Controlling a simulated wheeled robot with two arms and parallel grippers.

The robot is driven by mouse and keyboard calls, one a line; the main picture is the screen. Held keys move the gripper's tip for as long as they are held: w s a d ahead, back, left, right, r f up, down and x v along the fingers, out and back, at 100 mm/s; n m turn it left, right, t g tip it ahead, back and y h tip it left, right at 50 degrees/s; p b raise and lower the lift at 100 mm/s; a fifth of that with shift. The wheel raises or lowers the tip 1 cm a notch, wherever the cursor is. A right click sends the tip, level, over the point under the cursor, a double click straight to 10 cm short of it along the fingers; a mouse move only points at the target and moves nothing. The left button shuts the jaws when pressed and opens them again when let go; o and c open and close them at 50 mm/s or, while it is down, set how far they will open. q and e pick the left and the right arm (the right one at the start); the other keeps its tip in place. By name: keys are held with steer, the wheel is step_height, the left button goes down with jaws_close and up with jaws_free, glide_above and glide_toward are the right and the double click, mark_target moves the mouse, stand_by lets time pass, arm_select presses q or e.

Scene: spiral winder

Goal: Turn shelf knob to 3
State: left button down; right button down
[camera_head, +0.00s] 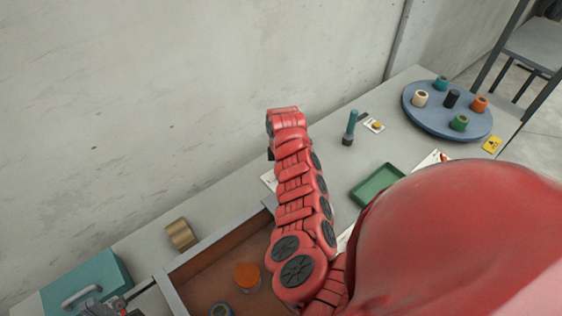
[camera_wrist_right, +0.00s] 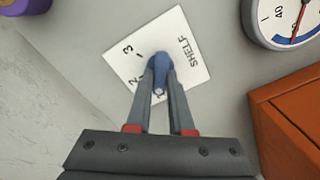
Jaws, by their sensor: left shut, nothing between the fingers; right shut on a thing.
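In the right wrist view, a blue knob (camera_wrist_right: 160,66) sits on a white plate (camera_wrist_right: 185,50) marked SHELF. The figures 3 and 2 show on the plate's left side. A pale mark on the knob's end faces down the picture, between the fingers; the figure near it is mostly hidden. My right gripper (camera_wrist_right: 160,76) is shut on the knob, one finger on each side. In the head view my red right arm hides the knob and right gripper. My left gripper (camera_head: 146,289) is shut and empty at the lower left, near the tray's corner.
A gauge (camera_wrist_right: 291,18) and an orange box (camera_wrist_right: 290,115) lie right of the plate. In the head view, a brown-floored tray (camera_head: 208,273), teal box (camera_head: 90,280), brass ring (camera_head: 181,235), green tray (camera_head: 377,186) and blue turntable (camera_head: 447,122) with several spools stand on the bench.

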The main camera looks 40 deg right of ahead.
steer(key=m+p, duration=0.1)
steer(key=m, duration=0.4)
steer(key=m+p, duration=0.1)
steer(key=m, duration=0.2)
steer(key=shift+d+r+m, duration=0.1)
steer(key=shift+d+m, duration=0.05)
steer(key=shift+m, duration=0.15)
steer(key=m+p, duration=0.2)
steer(key=m, duration=0.2)
steer(key=shift+m, duration=0.3)
steer(key=m+p, duration=0.2)
steer(key=m, duration=0.2)
steer(key=shift+d+p, duration=0.1)
steer(key=shift+p, duration=0.2)
steer(key=m, duration=0.3)
steer(key=shift+w, duration=0.1)
steer(key=shift+d+m, duration=0.1)
steer(key=shift+m, duration=1.2)
steer(key=c, duration=0.8)
jaws_free()
